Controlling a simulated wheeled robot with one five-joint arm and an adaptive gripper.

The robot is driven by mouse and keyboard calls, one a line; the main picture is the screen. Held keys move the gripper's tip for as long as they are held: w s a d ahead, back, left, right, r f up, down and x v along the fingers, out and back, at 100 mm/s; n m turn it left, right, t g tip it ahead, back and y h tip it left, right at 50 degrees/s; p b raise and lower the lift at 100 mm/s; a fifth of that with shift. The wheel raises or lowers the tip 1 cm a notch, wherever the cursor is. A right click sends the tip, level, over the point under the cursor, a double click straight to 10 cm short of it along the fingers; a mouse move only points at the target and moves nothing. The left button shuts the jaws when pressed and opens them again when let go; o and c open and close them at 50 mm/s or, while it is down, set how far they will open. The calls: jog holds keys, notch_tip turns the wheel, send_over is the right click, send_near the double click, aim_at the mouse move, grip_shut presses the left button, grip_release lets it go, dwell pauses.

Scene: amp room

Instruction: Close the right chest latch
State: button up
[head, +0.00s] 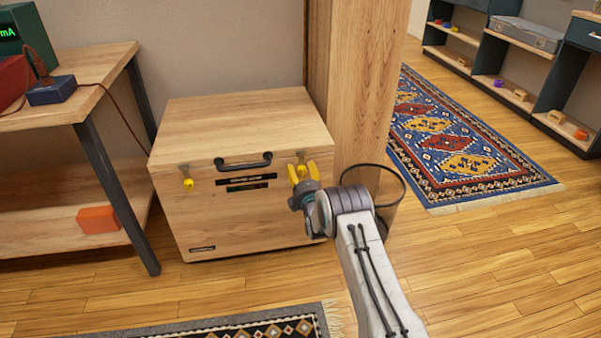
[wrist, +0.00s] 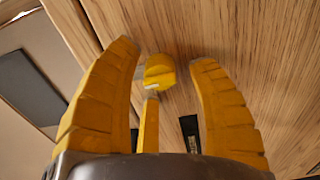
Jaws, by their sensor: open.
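The wooden chest (head: 240,215) stands on the floor with its lid down and a black handle (head: 243,162) at the front. The left latch (head: 188,183) has a yellow knob on the chest's front. My gripper (head: 303,172) is at the right latch and mostly covers it in the head view. In the wrist view, the right latch's yellow knob (wrist: 158,73) sits between my two open yellow fingers (wrist: 164,55), with a gap on each side. A bit of grey metal shows beside the knob. I cannot tell how the latch sits.
A wooden pillar (head: 350,80) rises behind the chest's right side. A wire-mesh bin (head: 390,208) stands close to the right of my gripper. A workbench (head: 100,62) is on the left, and a patterned rug (head: 455,140) lies on the right.

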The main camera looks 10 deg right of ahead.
jog(key=shift+s+d, duration=0.1)
jog(key=shift+s+f, duration=0.1)
jog(key=shift+s, duration=0.35)
jog(key=s, duration=1.1)
dwell(0.3)
